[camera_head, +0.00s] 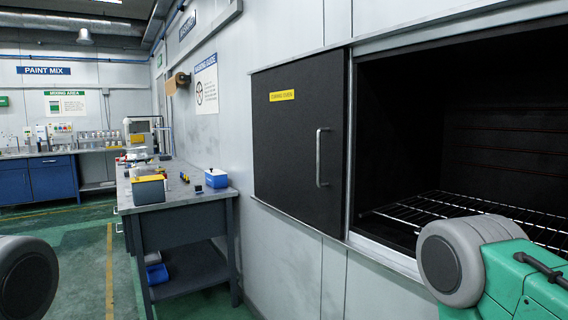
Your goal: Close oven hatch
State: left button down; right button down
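The oven hatch (290,170) is a dark sliding panel with a yellow label and a vertical metal handle (321,157) near its right edge. It stands to the left of the oven opening (400,130), which is uncovered as far as the view shows. A wire rack (450,208) lies inside the dark oven. A grey round joint and green link of my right arm are at the lower right, in front of the opening. A grey round part of my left arm is at the lower left edge. Neither gripper shows in the view.
Blue cabinets (40,180) stand at the far left. The green floor (80,260) between is clear.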

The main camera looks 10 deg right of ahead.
aim_at(299, 108)
jog(key=i+j+u, duration=0.25)
jog(key=i, duration=0.35)
jog(key=i+j+u, duration=0.2)
jog(key=i, duration=0.4)
jog(key=i+u, duration=0.25)
jog(key=i, duration=0.35)
jog(key=j, duration=0.05)
